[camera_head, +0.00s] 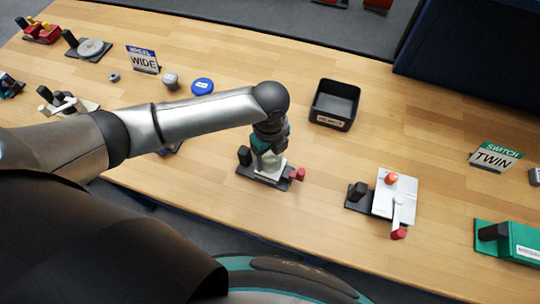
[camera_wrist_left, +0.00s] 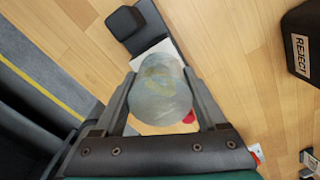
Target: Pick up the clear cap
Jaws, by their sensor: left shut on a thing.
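The clear cap (camera_wrist_left: 160,92) is a translucent, rounded dome in the left wrist view, between the two fingers of my left gripper (camera_wrist_left: 162,100). The fingers are shut on its sides. The cap shows there only as a pale patch (camera_head: 267,162) under the gripper. I cannot tell whether the cap still touches the device. My right gripper is not in view.
A black bin (camera_head: 334,104), labelled REJECT in the wrist view (camera_wrist_left: 302,46), stands behind and right of the device. A white switch unit (camera_head: 394,194) is to the right. A blue disc (camera_head: 202,86) and a WIDE sign (camera_head: 143,60) are at the left. Clear wood lies between bin and switch unit.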

